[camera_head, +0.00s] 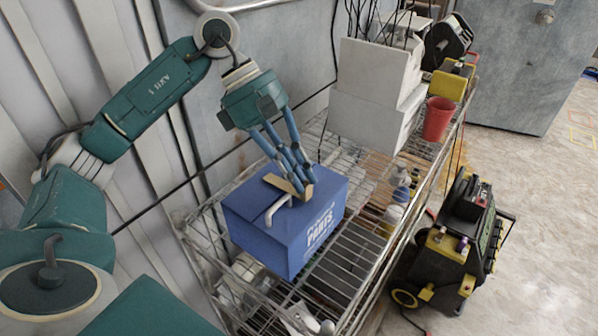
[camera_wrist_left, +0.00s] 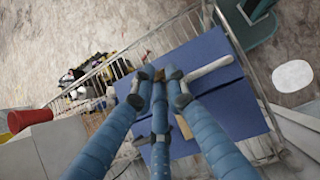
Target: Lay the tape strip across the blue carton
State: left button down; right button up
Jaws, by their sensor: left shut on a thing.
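The blue carton (camera_head: 262,226) with "PARTS" lettering sits on the wire rack in the head view; it fills the middle of the left wrist view (camera_wrist_left: 236,105). My left gripper (camera_head: 303,190) is over the carton's top, its blue fingers closed together on the tan tape strip (camera_head: 279,183). The strip is at the carton's top; I cannot tell if it touches. In the left wrist view the fingers partly hide the strip (camera_wrist_left: 183,127). A pale bent piece (camera_head: 277,207) lies on the carton top beside the strip. My right gripper is not in view.
The wire rack (camera_head: 190,238) has bottles (camera_head: 398,188) below. White boxes (camera_head: 372,100) and a red cup (camera_head: 437,119) stand on its far end. A black and yellow machine (camera_head: 458,243) stands on the floor at right. The wall is close behind the rack.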

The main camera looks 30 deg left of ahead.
pick_arm(q)
jog(key=shift+f, duration=0.25)
jog(key=c, duration=1.7)
grip_release()
jog(key=shift+o, duration=0.2)
jog(key=shift+r, duration=0.15)
jog(key=v, duration=1.2)
